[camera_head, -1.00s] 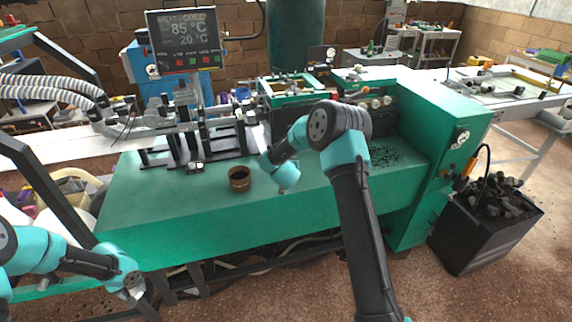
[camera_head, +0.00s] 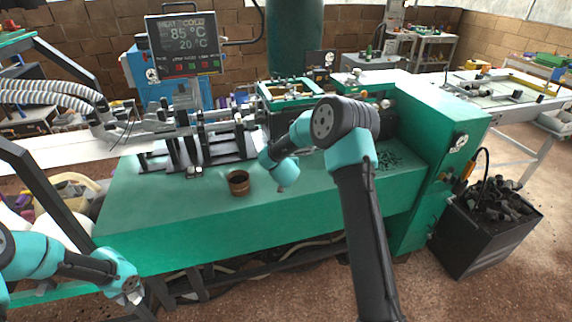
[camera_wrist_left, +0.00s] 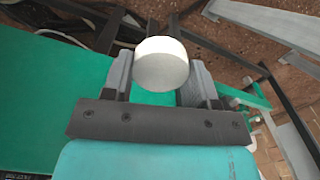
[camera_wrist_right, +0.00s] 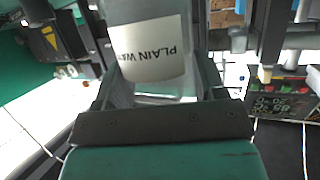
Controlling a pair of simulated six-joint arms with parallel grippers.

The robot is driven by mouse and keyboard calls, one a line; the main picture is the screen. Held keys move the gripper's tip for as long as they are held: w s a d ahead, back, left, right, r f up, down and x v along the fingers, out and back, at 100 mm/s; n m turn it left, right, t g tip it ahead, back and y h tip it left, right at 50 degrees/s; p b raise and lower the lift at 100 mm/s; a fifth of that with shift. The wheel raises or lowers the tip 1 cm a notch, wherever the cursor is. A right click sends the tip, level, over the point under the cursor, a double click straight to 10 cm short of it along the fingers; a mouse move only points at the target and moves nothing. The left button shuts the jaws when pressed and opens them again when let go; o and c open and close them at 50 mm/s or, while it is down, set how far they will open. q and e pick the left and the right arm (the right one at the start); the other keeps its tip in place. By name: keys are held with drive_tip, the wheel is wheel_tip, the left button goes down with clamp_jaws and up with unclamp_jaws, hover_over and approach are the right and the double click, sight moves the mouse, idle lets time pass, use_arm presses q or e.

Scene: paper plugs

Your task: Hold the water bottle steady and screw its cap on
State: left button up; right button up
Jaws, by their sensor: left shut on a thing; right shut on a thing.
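A white, rounded cap (camera_wrist_left: 160,64) shows between the fingers of my left gripper (camera_wrist_left: 158,68) in the left wrist view. The gripper is shut on it. A clear bottle with a white label (camera_wrist_right: 150,48) reading "PLAIN WA…", upside down in the picture, shows in the right wrist view. My right gripper (camera_wrist_right: 155,65) is shut on it, and the bottle's upper picture end is cut off. In the head view neither cap nor bottle can be made out. My left wrist is at the lower left, and my right wrist is above the bench; the two are well apart.
The green bench (camera_head: 170,215) carries a brown open cup (camera_head: 238,183) and a black-framed mechanism (camera_head: 215,140). A temperature display (camera_head: 185,45) stands behind. A black bin of dark pieces (camera_head: 488,225) is at the right. The bench's front left top is clear.

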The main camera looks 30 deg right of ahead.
drive_tip(key=s+a+r, duration=0.1)
drive_tip(key=s+a, duration=0.7)
drive_tip(key=s, duration=0.5)
drive_tip(key=shift+r, duration=0.1)
drive_tip(key=o, duration=0.4)
drive_tip(key=c, duration=0.7)
drive_tip(key=shift+a, duration=0.1)
drive_tip(key=a+f+n+y, duration=0.2)
drive_tip(key=a+f, duration=0.3)
drive_tip(key=f, duration=0.2)
drive_tip(key=a+f+n+t+y, duration=0.1)
drive_tip(key=a+f+n+y, duration=0.1)
drive_tip(key=a+f, duration=0.4)
drive_tip(key=s+a+f+n+t+y, duration=0.1)
drive_tip(key=a+f+n+y, duration=0.1)
drive_tip(key=a+f, duration=0.4)
wheel_tip(320, 180, down, 2)
drive_tip(key=shift+s+f+y, duration=0.1)
drive_tip(key=shift+f+y, duration=0.15)
drive_tip(key=shift+y, duration=0.35)
